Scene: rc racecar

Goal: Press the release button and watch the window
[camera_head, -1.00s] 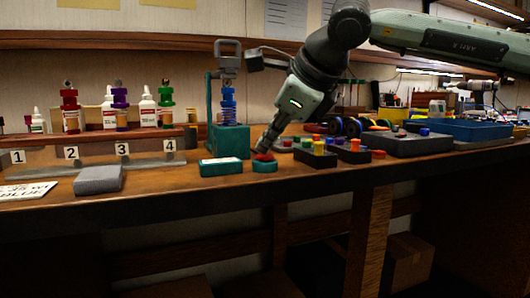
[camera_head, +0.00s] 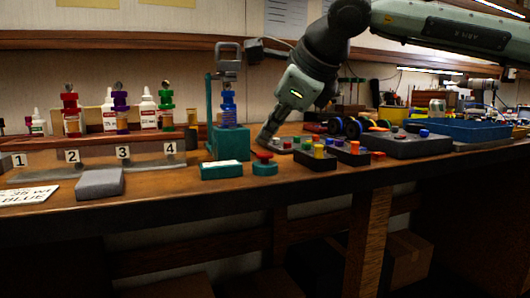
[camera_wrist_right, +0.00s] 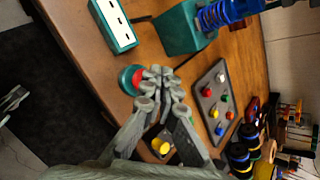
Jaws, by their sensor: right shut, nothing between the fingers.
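The release button (camera_head: 264,160) is a red cap on a round teal base on the bench; it also shows in the right wrist view (camera_wrist_right: 130,79). The window (camera_head: 221,169) is a pale panel on a low teal box left of it. In the wrist view the window (camera_wrist_right: 113,18) is white with several small dark marks I cannot read. My right gripper (camera_head: 265,141) is shut and empty, behind and above the button in the head view. In the wrist view its fingertips (camera_wrist_right: 160,80) partly overlap the red cap; I cannot tell contact there. A grey part at that view's left edge may be my left gripper.
A teal stand (camera_head: 229,143) holds a blue spring damper (camera_head: 228,104) behind the window box. A dark tray with coloured knobs (camera_head: 318,158) lies right of the button. A grey block (camera_head: 99,182) and numbered rack (camera_head: 120,160) stand left. Bench front is clear.

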